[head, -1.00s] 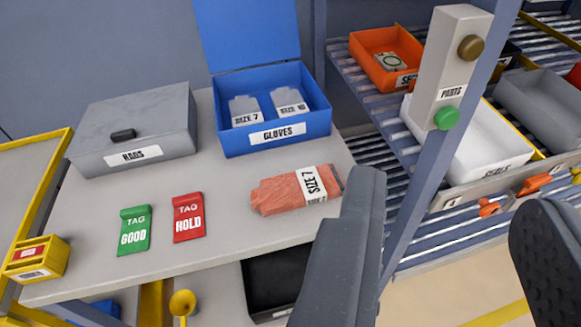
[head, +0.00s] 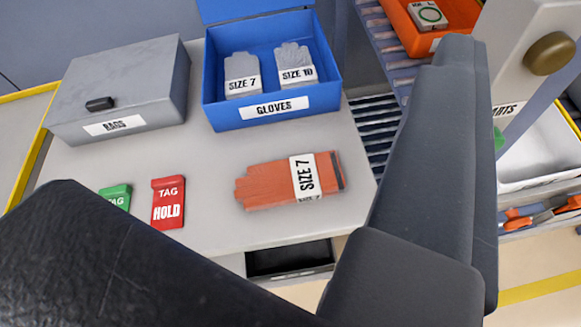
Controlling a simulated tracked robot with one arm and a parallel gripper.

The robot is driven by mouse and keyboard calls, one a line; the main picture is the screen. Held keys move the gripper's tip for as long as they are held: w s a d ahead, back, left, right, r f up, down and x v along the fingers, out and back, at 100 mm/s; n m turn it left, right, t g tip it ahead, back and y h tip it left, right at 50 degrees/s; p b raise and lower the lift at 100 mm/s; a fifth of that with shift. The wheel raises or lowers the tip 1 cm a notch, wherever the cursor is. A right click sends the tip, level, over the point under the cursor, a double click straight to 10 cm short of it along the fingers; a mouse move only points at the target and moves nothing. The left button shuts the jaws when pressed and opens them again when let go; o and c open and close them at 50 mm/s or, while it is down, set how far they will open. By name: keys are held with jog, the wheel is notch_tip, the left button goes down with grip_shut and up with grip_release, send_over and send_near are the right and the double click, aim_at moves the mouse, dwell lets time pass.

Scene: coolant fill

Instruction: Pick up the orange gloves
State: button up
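The orange gloves (head: 270,185) lie flat on the grey table, bound by a white band marked SIZE 7. My gripper (head: 255,215) shows as two dark fingers, one reaching in from the lower left and one standing at the right. The fingers are wide apart with nothing between them. The gloves show in the gap between the fingers, beyond them and not visibly touched. The left finger hides part of the table's front and part of the green tag.
A blue open box (head: 270,115) labelled GLOVES holds grey gloves behind the orange ones. A grey BAGS box (head: 120,90) stands at the back left. A red HOLD tag (head: 168,203) and a green tag (head: 117,195) lie left. A post with a brown knob (head: 549,54) stands right.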

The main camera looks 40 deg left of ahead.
jog(key=o, duration=1)
jog(key=shift+w+r+p, duration=0.1)
jog(key=shift+w+p, duration=0.2)
jog(key=shift+p, duration=0.05)
jog(key=shift+o, duration=1.2)
jog(key=w+a+m+g+p, duration=0.2)
jog(key=w+g+p, duration=0.1)
jog(key=w+p, duration=0.3)
jog(key=shift+w+a+f+m+p, duration=0.15)
jog(key=shift+a+f+m+p, duration=0.2)
jog(key=shift+p, duration=0.55)
jog(key=m+g+p, duration=0.9)
jog(key=g+p, duration=0.3)
jog(key=p, duration=0.2)
send_over(286, 178)
notch_tip(286, 178, down, 18)
jog(key=shift+n, duration=0.25)
notch_tip(286, 178, down, 13)
jog(key=shift+r+b, duration=0.1)
jog(key=shift+b, duration=0.25)
